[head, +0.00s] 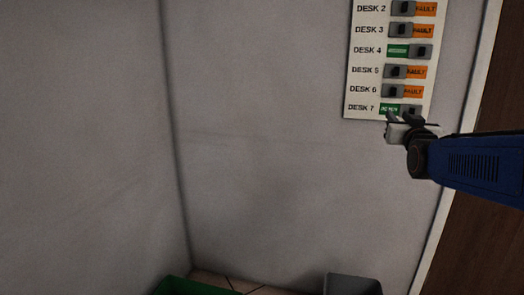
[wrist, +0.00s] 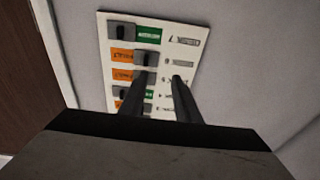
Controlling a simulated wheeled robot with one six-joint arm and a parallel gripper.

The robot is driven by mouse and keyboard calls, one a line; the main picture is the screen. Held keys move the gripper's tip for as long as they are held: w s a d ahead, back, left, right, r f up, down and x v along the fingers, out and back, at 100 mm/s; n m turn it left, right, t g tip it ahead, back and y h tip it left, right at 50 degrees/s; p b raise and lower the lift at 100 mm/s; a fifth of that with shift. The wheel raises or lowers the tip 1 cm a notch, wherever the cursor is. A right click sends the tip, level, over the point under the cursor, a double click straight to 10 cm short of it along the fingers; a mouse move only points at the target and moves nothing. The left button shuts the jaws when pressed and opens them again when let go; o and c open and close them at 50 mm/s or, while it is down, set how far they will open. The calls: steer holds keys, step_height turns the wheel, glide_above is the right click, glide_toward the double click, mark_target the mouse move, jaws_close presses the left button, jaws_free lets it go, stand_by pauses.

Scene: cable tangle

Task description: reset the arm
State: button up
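My gripper (head: 397,118) is in front of the lower edge of the white switch panel (head: 368,82), near the DESK 7 row. The wrist view shows its two dark fingers (wrist: 160,88) apart, with nothing seen between them and the panel (wrist: 188,36) beyond. Whether they touch it I cannot tell. My blue forearm comes in from the right.
In the head view, DESK 4 (head: 397,50) and DESK 7 (head: 389,108) show green; DESK 2, 3, 5 and 6 show orange FAULT. A green bin (head: 190,287) and a grey bin (head: 350,285) stand below. A brown wooden surface (head: 492,90) is at right.

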steer(key=s+a+f+n+g+y, duration=0.1)
steer(key=s+a+f+g+y, duration=0.2)
steer(key=s+f, duration=0.4)
steer(key=s+a+f+g, duration=0.3)
steer(key=s+a+f, duration=0.2)
steer(key=f, duration=0.4)
steer(key=s+a+f+n+g+y, duration=0.1)
steer(key=s+a+f+g, duration=0.2)
steer(key=s+f, duration=0.5)
steer(key=s+a+f+g, duration=0.3)
steer(key=s+f+g, duration=0.2)
steer(key=s, duration=0.9)
step_height(320, 180, down, 3)
steer(key=shift+s+f+n+y, duration=0.1)
steer(key=shift+s+n+y, duration=0.25)
steer(key=shift+n+y, duration=0.05)
